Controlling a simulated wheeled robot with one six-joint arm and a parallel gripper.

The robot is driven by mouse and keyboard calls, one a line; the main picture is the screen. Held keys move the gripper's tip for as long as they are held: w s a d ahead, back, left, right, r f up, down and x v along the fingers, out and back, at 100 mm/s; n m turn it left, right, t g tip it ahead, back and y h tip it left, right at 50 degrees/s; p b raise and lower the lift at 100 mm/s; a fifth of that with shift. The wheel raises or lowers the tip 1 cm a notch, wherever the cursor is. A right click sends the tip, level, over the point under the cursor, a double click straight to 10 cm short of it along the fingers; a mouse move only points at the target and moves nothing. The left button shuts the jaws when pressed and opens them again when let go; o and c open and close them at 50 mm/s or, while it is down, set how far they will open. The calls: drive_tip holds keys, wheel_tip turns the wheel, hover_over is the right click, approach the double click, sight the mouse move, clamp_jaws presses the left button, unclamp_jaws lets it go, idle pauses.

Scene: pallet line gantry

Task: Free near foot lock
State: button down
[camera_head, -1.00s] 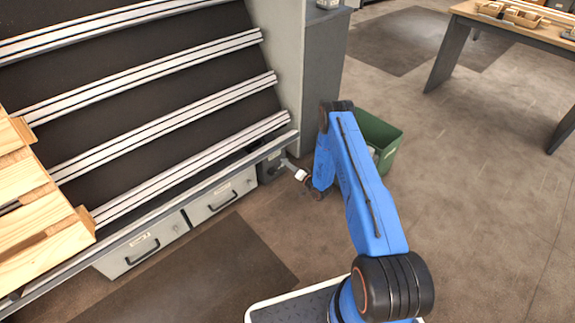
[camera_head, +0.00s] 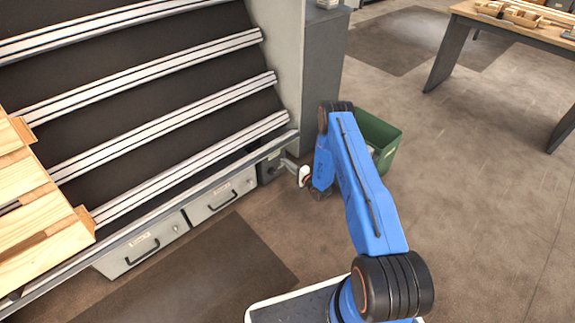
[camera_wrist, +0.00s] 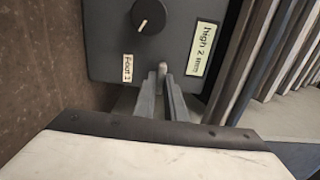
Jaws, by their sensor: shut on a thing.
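A dark box (camera_head: 268,171) sits at the right end of the drawers under the rack. In the wrist view its face (camera_wrist: 110,45) has a round black knob (camera_wrist: 150,16) with a pale pointer line tilted slightly, and labels reading "Foot 1" (camera_wrist: 127,68) and something like "high 2 mm" (camera_wrist: 203,48). My gripper (camera_wrist: 162,92) is against the lower part of this face, shut on a small grey rounded lever or pin (camera_wrist: 162,69) below the knob. The fingers hide most of it. In the head view my gripper (camera_head: 286,163) reaches the box from the right.
Two grey drawers (camera_head: 220,200) with black handles lie left of the box. The sloped rack (camera_head: 150,110) with pale rails rises above, with wooden slats (camera_head: 40,215) at left. A green bin (camera_head: 385,137) stands behind my arm. The floor in front is clear.

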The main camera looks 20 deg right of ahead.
idle(0.4)
drive_tip(key=c, duration=1.8)
unclamp_jaws()
drive_tip(key=shift+d, duration=0.1)
drive_tip(key=shift+s, duration=0.15)
drive_tip(key=v, duration=1.7)
drive_tip(key=shift+s, duration=0.1)
